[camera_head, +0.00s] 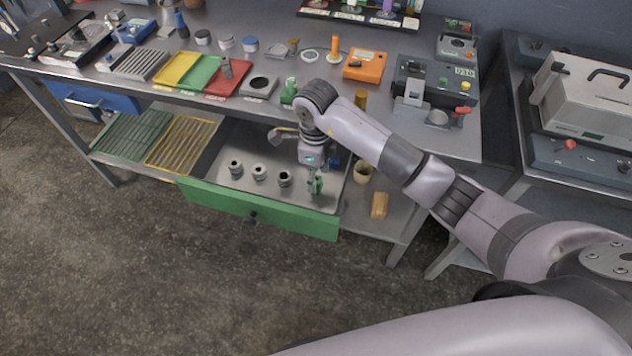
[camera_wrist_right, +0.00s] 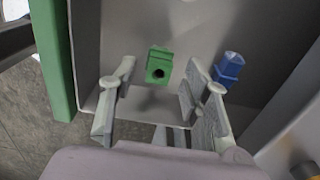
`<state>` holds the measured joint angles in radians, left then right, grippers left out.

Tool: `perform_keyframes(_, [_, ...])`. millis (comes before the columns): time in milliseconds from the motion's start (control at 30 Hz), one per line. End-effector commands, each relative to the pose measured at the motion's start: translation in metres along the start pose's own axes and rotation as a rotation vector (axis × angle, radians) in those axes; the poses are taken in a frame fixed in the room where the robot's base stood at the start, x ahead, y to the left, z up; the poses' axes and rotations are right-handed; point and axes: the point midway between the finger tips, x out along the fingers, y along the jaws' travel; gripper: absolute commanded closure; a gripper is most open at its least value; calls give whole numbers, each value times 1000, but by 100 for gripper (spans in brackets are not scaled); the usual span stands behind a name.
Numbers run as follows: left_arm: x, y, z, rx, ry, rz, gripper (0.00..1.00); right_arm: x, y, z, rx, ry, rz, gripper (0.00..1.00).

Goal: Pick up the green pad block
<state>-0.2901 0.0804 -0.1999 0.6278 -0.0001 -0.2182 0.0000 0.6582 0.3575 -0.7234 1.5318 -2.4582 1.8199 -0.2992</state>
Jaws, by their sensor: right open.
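The green pad block (camera_head: 317,185) stands in the open green-fronted drawer (camera_head: 215,198), near its right end. My right gripper (camera_head: 314,172) points down into the drawer at the block. In its wrist view, the gripper (camera_wrist_right: 159,80) is open, with a visible gap between each finger and the block. The arm partly covers the block's surroundings in the head view. My left gripper is not in view.
A blue block (camera_wrist_right: 229,68) stands close to the right finger in the wrist view. Several grey ring-like parts (camera_head: 259,172) stand left in the drawer. A tan block (camera_head: 379,205) and a cup (camera_head: 362,172) sit on the lower shelf. The workbench (camera_head: 300,105) overhangs the drawer's back.

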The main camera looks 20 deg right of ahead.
Motion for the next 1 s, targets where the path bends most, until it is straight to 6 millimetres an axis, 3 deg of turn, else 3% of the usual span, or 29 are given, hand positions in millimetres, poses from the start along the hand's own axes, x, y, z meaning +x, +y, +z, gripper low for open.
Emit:
perform_keyframes(33, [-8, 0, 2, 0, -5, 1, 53, 6, 2, -2, 2, 3, 7, 57])
perform_keyframes(200, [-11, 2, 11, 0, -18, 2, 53, 27, 1, -1, 1, -1, 2, 57])
perform_keyframes(467, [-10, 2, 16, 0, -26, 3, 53, 31, 0, -1, 1, 0, 0, 57])
perform_keyframes(1000, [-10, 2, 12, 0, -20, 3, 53, 31, 0, -1, 1, 0, 0, 91])
